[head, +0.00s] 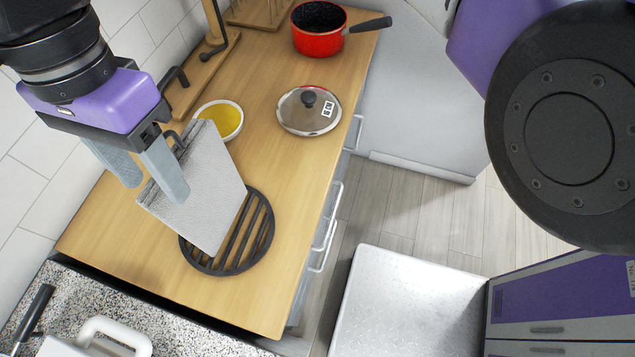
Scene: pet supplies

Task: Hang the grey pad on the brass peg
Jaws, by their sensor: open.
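The grey pad (211,197) is a pale textured square, tilted, in the middle left of the head view. It overlaps the round black trivet in the picture; I cannot tell what supports it. A dark loop (181,143) shows at its upper corner by my gripper. My gripper (156,188) is open, with one finger in front of the pad's left part and the other to the left of it. I cannot make out a brass peg for certain. A wooden stand (212,18) with a post and dark arm-like parts stands at the back left, partly behind my arm.
On the wooden counter (285,180) are the black trivet (265,232), a yellow-filled bowl (236,107), a glass lid (296,118) and a red pot (320,42). A wooden rack (262,14) is at the back. A white-handled item (110,330) lies at lower left.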

